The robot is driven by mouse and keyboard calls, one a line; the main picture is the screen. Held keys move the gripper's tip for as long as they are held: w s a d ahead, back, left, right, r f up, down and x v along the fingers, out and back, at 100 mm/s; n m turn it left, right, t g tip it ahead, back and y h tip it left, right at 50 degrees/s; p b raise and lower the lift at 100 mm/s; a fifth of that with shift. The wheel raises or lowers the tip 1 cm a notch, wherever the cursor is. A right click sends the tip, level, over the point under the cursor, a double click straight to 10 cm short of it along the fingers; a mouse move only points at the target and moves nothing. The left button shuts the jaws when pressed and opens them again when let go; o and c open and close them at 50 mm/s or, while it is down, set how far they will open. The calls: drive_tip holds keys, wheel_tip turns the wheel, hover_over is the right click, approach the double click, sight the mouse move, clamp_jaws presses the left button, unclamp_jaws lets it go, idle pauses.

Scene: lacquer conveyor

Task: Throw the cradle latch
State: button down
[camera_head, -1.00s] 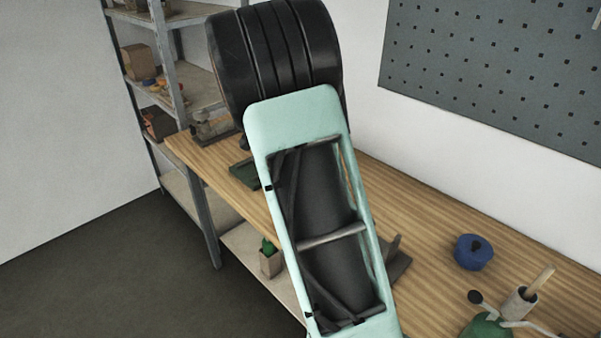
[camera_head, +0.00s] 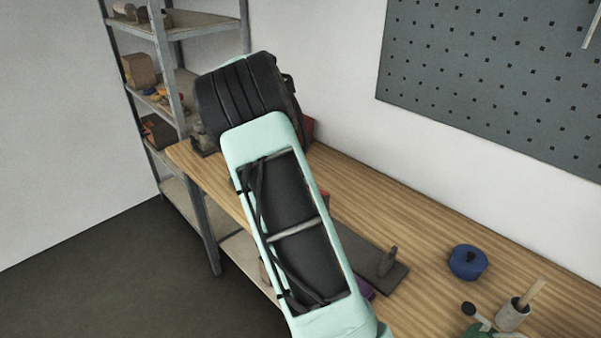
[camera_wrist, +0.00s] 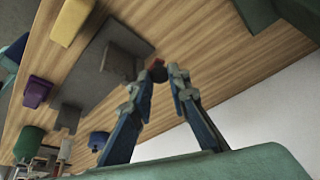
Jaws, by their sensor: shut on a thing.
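In the wrist view, the two blue-and-grey fingers of my gripper (camera_wrist: 156,74) lean in around a small dark red piece (camera_wrist: 158,71). It sits between the fingertips; I cannot tell for certain that it is the latch's handle. Beside it lies a grey board (camera_wrist: 92,58) with a raised grey block (camera_wrist: 118,64), possibly part of the cradle. In the head view, a dark board (camera_head: 352,247) with an upright grey piece (camera_head: 388,262) shows right of my arm. My arm hides my gripper and most of the middle of the bench there.
A wooden bench (camera_head: 435,230) carries a blue lidded pot (camera_head: 467,262) and a cup (camera_head: 512,315) at the right. A shelf rack (camera_head: 176,75) stands at the left and a pegboard (camera_head: 490,75) hangs behind. Yellow (camera_wrist: 72,20) and purple (camera_wrist: 38,91) blocks show in the wrist view.

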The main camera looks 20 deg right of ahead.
drive_tip(key=c, duration=1.8)
unclamp_jaws()
drive_tip(key=v, duration=1.2)
